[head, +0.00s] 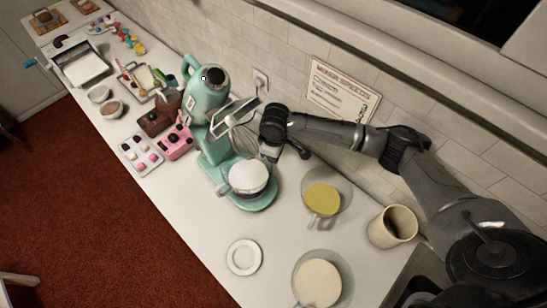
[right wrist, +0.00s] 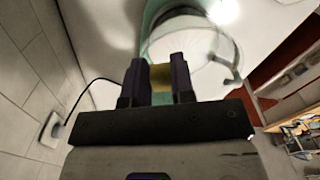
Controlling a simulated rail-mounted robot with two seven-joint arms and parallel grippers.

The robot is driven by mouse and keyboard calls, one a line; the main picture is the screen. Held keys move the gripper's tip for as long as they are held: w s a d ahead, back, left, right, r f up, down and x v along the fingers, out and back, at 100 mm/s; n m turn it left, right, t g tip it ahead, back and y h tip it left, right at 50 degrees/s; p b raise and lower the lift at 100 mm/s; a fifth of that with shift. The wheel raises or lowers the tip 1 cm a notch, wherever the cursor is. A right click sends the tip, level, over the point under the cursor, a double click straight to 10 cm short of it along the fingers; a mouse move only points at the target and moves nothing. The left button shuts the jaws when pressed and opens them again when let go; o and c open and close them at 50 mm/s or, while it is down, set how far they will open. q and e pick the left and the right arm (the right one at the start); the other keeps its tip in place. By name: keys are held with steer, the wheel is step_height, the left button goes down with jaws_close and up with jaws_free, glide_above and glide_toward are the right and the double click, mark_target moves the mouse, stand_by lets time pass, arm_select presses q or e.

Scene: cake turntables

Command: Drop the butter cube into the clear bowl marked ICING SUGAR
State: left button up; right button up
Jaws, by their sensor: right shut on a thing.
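My right gripper (right wrist: 159,68) is shut on a yellow butter cube (right wrist: 160,78), which sits between its two dark fingers in the right wrist view. In the head view my right arm reaches in from the right, its hand beside the mint mixer (head: 207,98); the cube cannot be made out there. A clear bowl of white contents (head: 248,178) stands on the mixer base. Clear bowls with yellow contents (head: 322,199) and cream-coloured contents (head: 318,283) stand to its right and nearer. No bowl's marking is readable. A clear bowl (right wrist: 205,48) shows beyond the fingers. My left gripper is not in view.
A beige mug (head: 392,227) stands at the right by the wall. A white plate (head: 243,257) lies near the front edge. Bare counter lies between plate and bowls.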

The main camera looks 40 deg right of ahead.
step_height(320, 180, down, 3)
steer(key=shift+r, duration=0.1)
steer(key=shift+f, duration=0.25)
steer(key=shift+f+p, duration=0.3)
steer(key=shift+f, duration=0.1)
steer(key=o, duration=0.9)
